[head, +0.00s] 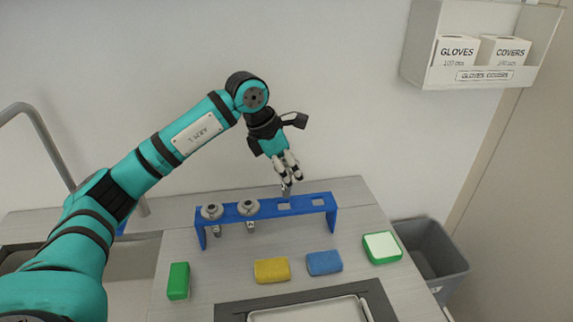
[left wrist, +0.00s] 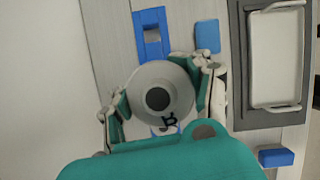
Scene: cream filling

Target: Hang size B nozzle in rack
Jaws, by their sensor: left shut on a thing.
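My left gripper (head: 287,168) is shut on a nozzle and holds it over the back edge of the blue rack (head: 265,208), near the third slot from the left. In the left wrist view the nozzle (left wrist: 178,79) is a grey round piece with a dark central hole and a "B" mark, between the fingers. In the head view the fingers hide most of it; its tip points down. Two grey nozzles (head: 212,211) (head: 247,207) hang in the rack's two left slots. The two right slots look empty. My right gripper is not in view.
In front of the rack lie a green sponge (head: 178,281), a yellow sponge (head: 272,271), a blue sponge (head: 324,263) and a green-and-white sponge (head: 382,248). A tray (head: 310,312) is at the front edge. A grey bin (head: 430,257) stands right of the counter.

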